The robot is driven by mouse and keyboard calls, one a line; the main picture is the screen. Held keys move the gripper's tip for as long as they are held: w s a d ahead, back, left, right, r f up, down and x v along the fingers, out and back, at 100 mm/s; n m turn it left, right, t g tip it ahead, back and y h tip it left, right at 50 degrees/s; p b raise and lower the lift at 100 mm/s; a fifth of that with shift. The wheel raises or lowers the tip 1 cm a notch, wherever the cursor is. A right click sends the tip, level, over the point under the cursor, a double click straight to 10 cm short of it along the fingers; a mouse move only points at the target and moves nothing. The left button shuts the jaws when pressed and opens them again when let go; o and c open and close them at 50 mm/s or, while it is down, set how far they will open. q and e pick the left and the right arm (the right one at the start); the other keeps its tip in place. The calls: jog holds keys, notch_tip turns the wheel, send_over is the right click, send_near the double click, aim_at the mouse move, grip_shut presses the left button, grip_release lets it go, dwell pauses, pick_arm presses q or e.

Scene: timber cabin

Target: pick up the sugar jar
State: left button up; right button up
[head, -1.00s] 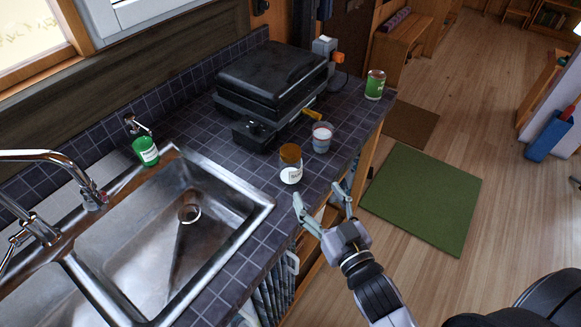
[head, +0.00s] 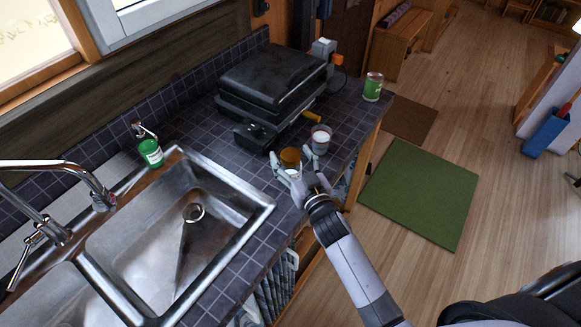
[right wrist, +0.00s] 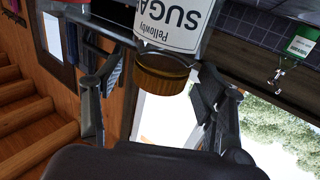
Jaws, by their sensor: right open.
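The sugar jar (head: 290,157) stands on the dark tiled counter (head: 252,218), right of the sink, with an amber-brown lid on top. In the right wrist view its white label (right wrist: 172,22) reads "SUGA" upside down and its lid (right wrist: 163,72) points toward my palm. My right gripper (head: 292,162) is open at the jar, with one finger on each side; it also shows in the right wrist view (right wrist: 155,82), with gaps between fingers and lid. The gripper hides the jar's lower part in the head view. My left gripper is not in view.
A glass with white contents (head: 320,138) stands close behind and right of the jar. A black grill (head: 270,82) is behind it, and a green can (head: 373,87) at the counter's far end. The metal sink (head: 150,235) and a green soap bottle (head: 151,153) lie left.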

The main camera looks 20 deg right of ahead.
jog(key=shift+w, duration=0.75)
jog(key=shift+c, duration=0.3)
jog(key=shift+s, duration=0.1)
jog(key=shift+c, duration=0.8)
grip_shut()
